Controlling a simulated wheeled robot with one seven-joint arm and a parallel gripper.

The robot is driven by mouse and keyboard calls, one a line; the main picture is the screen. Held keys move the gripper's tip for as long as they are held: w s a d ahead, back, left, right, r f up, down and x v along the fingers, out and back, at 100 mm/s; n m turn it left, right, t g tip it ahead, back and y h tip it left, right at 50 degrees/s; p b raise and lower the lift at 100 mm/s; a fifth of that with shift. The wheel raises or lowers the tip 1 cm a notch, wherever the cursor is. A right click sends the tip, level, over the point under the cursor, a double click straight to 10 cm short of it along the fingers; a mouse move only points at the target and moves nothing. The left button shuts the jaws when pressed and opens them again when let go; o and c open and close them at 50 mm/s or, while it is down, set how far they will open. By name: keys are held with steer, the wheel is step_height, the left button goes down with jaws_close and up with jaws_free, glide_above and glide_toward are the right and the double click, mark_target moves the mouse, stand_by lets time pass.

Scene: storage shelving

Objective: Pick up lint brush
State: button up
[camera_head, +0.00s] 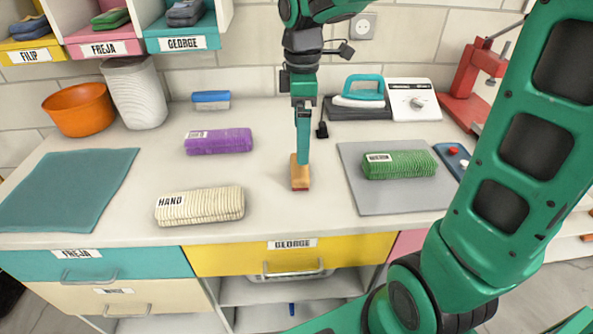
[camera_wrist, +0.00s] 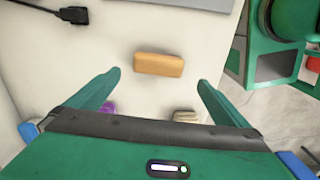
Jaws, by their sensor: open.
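A small wooden block with a reddish underside, which looks like the lint brush (camera_head: 300,177), stands on the white counter near its middle. It also shows in the wrist view (camera_wrist: 158,64), ahead of and between the fingertips. My gripper (camera_head: 303,155) points down at it from above, its teal fingers overlapping the block's upper edge in the head view. In the wrist view my gripper (camera_wrist: 159,79) is open, with a finger on each side and nothing between them. I cannot tell the exact height gap.
A purple folded cloth (camera_head: 218,141) and a cream cloth (camera_head: 200,206) lie left. A green cloth (camera_head: 400,164) lies on a grey mat (camera_head: 365,200) at right. A teal iron (camera_head: 360,92) and black plug (camera_head: 322,130) are behind. Bare counter surrounds the block.

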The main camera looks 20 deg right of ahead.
mark_target(300, 171)
steer(key=f, duration=1)
steer(key=shift+w+f, duration=0.2)
steer(key=shift+w, duration=0.1)
steer(key=c, duration=0.9)
